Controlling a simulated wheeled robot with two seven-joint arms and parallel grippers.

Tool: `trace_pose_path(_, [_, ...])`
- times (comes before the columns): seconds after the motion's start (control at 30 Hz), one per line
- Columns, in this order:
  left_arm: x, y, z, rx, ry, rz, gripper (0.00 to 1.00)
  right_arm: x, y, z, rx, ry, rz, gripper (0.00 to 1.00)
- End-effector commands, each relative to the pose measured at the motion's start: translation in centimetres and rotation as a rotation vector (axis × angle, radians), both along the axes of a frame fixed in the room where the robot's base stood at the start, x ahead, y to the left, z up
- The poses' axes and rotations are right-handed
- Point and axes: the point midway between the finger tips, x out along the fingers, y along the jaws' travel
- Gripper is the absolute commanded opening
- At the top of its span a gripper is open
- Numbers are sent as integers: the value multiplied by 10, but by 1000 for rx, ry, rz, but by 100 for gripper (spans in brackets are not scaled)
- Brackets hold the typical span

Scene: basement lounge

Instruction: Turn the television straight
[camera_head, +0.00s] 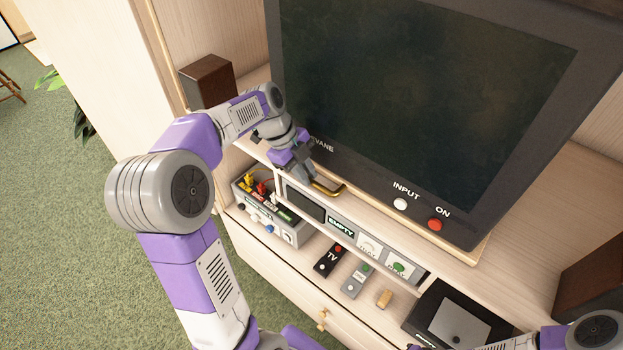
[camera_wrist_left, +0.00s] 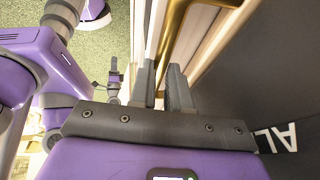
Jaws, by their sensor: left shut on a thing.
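The television (camera_head: 420,90) is a large dark set with a white INPUT button and a red ON button on its lower frame. It stands on a pale wooden board (camera_head: 478,254) on the cabinet's top shelf, and its lower edge looks slightly angled to the shelf edge. A brass handle (camera_head: 330,191) sticks out at the front below the screen. My left gripper (camera_head: 313,180) is shut on this handle, which also shows between the fingers in the left wrist view (camera_wrist_left: 176,38). Only part of my right arm shows at the bottom right; its fingers are not clear.
Dark speakers stand left (camera_head: 208,82) and right (camera_head: 592,280) of the television. Below are a grey box with coloured plugs (camera_head: 290,236), remotes (camera_head: 329,260), a small wooden block (camera_head: 384,298) and a black device (camera_head: 455,318). Green carpet lies open at left.

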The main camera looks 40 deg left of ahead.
Motion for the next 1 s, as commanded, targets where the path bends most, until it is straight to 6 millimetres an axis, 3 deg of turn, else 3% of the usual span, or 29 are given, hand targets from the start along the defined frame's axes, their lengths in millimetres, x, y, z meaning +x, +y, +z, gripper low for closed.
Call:
trace_pose_path(0.23, [0,-1,0,-3,1,-2,0,0,0,0,0,0,0,0])
trace_pose_path(0.27, [0,-1,0,-3,1,-2,18,0,0,0,0,0,0,0])
trace_pose_path(0.43, [0,-1,0,-3,1,-2,42,0,0,0,0,0,0,0])
trace_pose_path(0.77, [-1,1,4,-1,-1,-1,42,0,0,0,0,0,0,0])
trace_pose_path(1.0, [-6,16,38,1,-3,1,42,0,0,4,0,0,0,0])
